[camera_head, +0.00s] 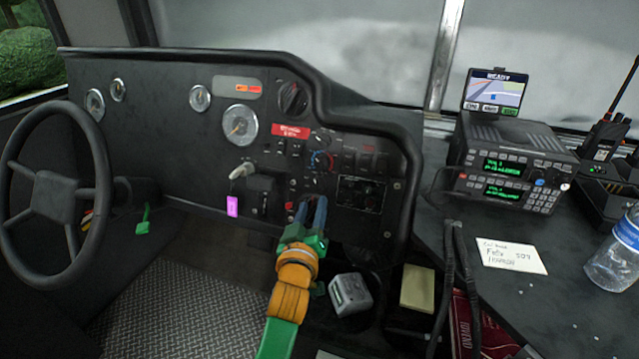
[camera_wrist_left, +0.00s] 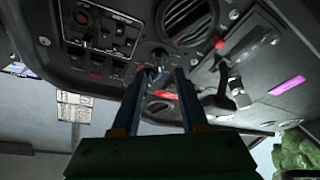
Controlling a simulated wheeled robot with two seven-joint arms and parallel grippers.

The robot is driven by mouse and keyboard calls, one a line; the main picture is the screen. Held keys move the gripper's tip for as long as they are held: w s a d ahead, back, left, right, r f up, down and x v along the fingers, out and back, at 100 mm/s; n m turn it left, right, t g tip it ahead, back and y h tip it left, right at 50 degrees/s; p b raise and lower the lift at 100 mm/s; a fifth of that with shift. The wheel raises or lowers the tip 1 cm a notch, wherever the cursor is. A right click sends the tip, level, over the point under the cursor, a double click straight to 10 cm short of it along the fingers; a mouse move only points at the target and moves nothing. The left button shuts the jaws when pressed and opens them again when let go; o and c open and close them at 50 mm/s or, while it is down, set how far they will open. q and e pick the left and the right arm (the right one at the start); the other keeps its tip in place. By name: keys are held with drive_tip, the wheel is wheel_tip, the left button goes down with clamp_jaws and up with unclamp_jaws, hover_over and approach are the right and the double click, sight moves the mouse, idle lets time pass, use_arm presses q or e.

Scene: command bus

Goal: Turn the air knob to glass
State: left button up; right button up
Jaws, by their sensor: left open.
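Two round dark knobs sit on the dashboard right of the red label. The upper one (camera_head: 322,138) is plain, and the lower one (camera_head: 321,160) has a red and blue arc around it. Their markings are too small to read, so I cannot tell which is the air knob. My left gripper (camera_head: 311,203) is open, just below the lower knob in the head view, its blue fingers pointing at the panel. In the left wrist view my left gripper (camera_wrist_left: 157,78) has its fingertips apart near the knob area, with nothing clearly between them. My right gripper is not in view.
The steering wheel (camera_head: 100,185) is at far left.

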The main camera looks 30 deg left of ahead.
sight(317, 187)
use_arm(q)
drive_tip(key=x, duration=0.6)
drive_tip(key=shift+r+b, duration=0.15)
drive_tip(key=shift+b, duration=0.15)
clamp_jaws()
